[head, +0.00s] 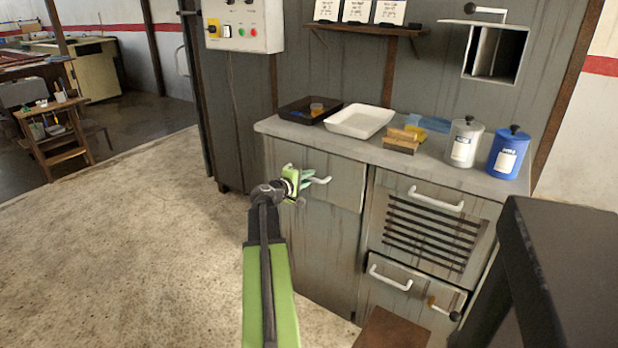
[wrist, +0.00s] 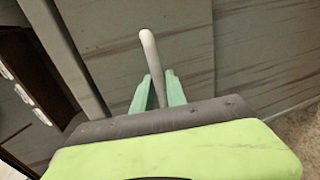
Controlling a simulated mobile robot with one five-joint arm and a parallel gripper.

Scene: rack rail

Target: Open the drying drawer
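A grey cabinet has several fronts with pale handles, all looking closed. The upper left drawer front (head: 343,187) has a white handle (head: 320,180). To its right is a slatted drawer front (head: 425,230) with its own handle (head: 437,200). No readable label tells which is the drying drawer. My gripper (head: 304,178) is at the upper left handle. In the wrist view the handle (wrist: 149,50) runs between the two green fingers (wrist: 160,92). The fingers stand close beside it; whether they grip it is unclear.
A lower right drawer (head: 375,295) has a white handle and a dark knob. The countertop (head: 330,138) holds a black tray (head: 310,111), a white tray (head: 360,121), sponge-like blocks and two canisters. A dark block (head: 560,270) stands at right. Floor at left is clear.

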